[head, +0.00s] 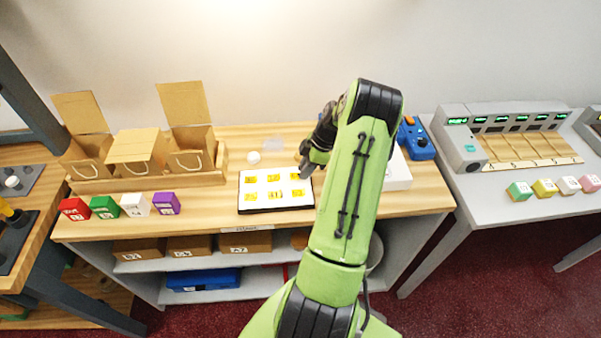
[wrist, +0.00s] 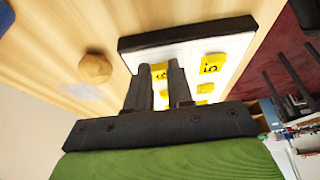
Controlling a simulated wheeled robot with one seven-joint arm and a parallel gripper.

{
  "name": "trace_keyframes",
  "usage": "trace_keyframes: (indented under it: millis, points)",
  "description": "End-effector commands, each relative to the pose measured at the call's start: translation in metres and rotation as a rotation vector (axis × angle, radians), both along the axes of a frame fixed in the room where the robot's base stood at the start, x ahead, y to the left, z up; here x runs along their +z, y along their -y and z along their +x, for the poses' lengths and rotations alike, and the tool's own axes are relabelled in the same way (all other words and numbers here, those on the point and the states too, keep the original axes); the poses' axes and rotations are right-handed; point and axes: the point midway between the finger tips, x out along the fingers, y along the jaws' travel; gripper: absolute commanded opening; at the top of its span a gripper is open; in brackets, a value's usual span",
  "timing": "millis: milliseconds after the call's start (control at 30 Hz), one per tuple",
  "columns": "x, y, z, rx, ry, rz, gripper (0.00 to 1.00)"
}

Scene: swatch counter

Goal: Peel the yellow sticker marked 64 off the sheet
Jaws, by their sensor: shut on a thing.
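The white sheet (head: 263,187) with a dark edge lies on the wooden counter, with several yellow stickers in rows. It also shows in the wrist view (wrist: 190,52). My gripper (head: 305,172) is at the sheet's right side in the head view. In the wrist view its two dark fingers (wrist: 160,88) are shut on a yellow sticker (wrist: 159,72), seen between them. A 6 shows on that sticker; the rest of its mark is hidden. Whether it is lifted off the sheet I cannot tell. Another yellow sticker (wrist: 212,63) is beside it, apart from the fingers.
Red, green, white and purple blocks (head: 166,204) stand to the left, before cardboard boxes (head: 136,147). A blue device (head: 417,139) is to the right. Bare counter lies left of the sheet.

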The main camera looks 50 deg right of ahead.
Motion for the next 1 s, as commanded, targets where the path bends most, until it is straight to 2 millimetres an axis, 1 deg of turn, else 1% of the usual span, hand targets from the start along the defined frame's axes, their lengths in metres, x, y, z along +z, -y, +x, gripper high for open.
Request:
trace_keyframes:
  millis: [67, 133, 300, 433, 600, 1000]
  points:
    - [0.006, 0.0, 0.001, 0.001, 0.002, -0.002, 0.07]
    - [0.018, 0.001, 0.001, 0.002, 0.003, -0.003, 0.07]
    - [0.063, 0.001, 0.0, 0.001, 0.002, -0.004, 0.07]
    - [0.089, 0.0, 0.0, 0.001, 0.002, -0.002, 0.07]
    - [0.107, 0.0, 0.0, 0.001, 0.0, 0.0, 0.07]
    - [0.136, 0.0, 0.0, 0.0, 0.0, 0.0, 0.07]
